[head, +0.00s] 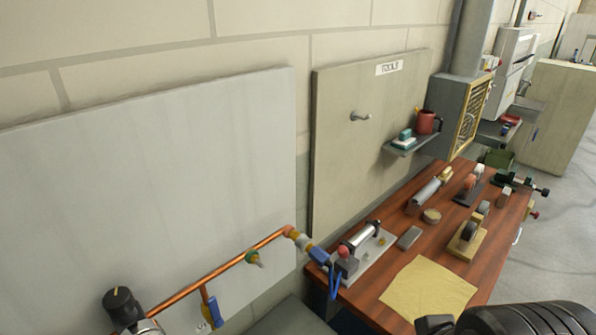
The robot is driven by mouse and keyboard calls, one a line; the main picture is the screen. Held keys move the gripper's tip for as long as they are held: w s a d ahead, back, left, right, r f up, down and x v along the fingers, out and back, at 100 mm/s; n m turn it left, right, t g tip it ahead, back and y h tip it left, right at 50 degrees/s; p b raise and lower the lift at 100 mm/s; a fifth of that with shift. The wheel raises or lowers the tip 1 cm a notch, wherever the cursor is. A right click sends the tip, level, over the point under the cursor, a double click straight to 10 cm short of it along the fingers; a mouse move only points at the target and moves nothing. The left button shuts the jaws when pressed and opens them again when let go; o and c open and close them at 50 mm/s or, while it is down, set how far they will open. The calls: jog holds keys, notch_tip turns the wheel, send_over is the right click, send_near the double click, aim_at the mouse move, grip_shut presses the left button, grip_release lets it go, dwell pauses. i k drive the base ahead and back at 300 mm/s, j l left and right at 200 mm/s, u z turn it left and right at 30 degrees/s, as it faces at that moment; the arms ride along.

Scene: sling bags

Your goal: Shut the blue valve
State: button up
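A copper pipe (195,284) runs up and to the right in front of a pale wall panel. A blue lever handle (213,309) hangs from a branch near the pipe's lower part. It points downward, across the pipe's run. A blue fitting (318,255) sits at the pipe's upper right end, beside a blue hose (335,281). Black, rounded parts of my arm end (528,319) show at the bottom right, well apart from the pipe. The fingertips cannot be made out clearly, and I see nothing held.
A black-capped metal fitting (122,306) stands at the pipe's lower left. A wooden bench (376,296) at right holds a cylinder fixture (359,240), a tan cloth (430,289) and several tools. A shelf (408,146) carries a red mug (427,122). Floor is open at far right.

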aim_at(212, 304)
jog(key=u, duration=1.3)
